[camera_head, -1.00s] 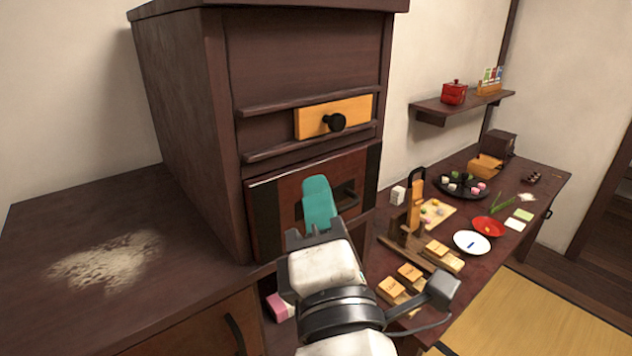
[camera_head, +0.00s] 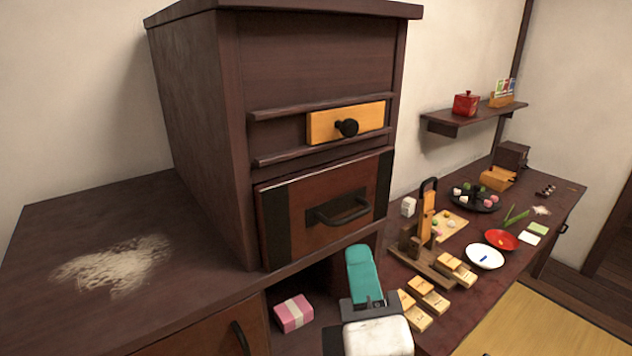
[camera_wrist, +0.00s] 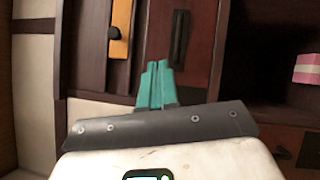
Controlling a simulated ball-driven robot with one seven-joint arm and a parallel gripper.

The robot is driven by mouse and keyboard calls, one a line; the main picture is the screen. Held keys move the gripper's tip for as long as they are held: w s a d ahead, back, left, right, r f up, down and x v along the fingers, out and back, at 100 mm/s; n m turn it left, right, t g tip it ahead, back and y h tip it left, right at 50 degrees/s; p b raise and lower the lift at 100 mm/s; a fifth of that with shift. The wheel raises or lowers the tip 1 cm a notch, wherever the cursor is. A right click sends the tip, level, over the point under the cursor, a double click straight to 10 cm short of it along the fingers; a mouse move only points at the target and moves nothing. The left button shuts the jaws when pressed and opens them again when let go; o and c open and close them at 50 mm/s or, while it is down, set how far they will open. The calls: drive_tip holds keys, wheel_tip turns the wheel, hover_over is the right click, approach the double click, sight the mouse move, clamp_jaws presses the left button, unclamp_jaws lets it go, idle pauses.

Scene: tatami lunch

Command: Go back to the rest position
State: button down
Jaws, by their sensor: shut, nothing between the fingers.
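My gripper (camera_head: 362,272) shows at the bottom centre of the head view, with teal fingers. It is shut and empty, in front of and below the dark cabinet's lower drawer front. In the wrist view its teal fingers (camera_wrist: 157,84) are together and point toward the cabinet. The cabinet (camera_head: 190,130) has a narrow orange drawer (camera_head: 325,126) with a round black knob. Below that is a brown drawer front (camera_head: 305,215) with a black bar handle (camera_head: 342,211). The fingers appear apart from both handles.
A pink box (camera_head: 293,313) sits in the open space under the cabinet. Several wooden blocks (camera_head: 428,295), a white plate (camera_head: 485,256), a red plate (camera_head: 502,240) and a black tray (camera_head: 490,207) crowd the right-hand counter. Pale powder (camera_head: 112,266) lies on the left counter.

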drive_tip(key=s+d+f+m+g+h, duration=0.15)
drive_tip(key=d+f+m+g, duration=0.45)
drive_tip(key=f, duration=0.7)
drive_tip(key=s+d+f+m+g+h, duration=0.15)
drive_tip(key=d+f+m+g, duration=0.3)
drive_tip(key=d+f, duration=0.6)
drive_tip(key=s+d+f+m+g+y, duration=0.1)
drive_tip(key=s+f+m+g, duration=0.3)
drive_tip(key=s+f, duration=0.5)
drive_tip(key=s+d+f+m+g+y, duration=0.1)
drive_tip(key=s+d+f+m+g, duration=0.2)
drive_tip(key=s+f+m, duration=0.3)
drive_tip(key=s+f+g, duration=0.1)
drive_tip(key=s+f, duration=0.2)
drive_tip(key=s, duration=0.2)
drive_tip(key=shift+d+f+y, duration=0.2)
drive_tip(key=shift+d+y, duration=0.05)
drive_tip(key=shift+y, duration=0.15)
drive_tip(key=c, duration=1.9)
unclamp_jaws()
drive_tip(key=shift+g, duration=0.25)
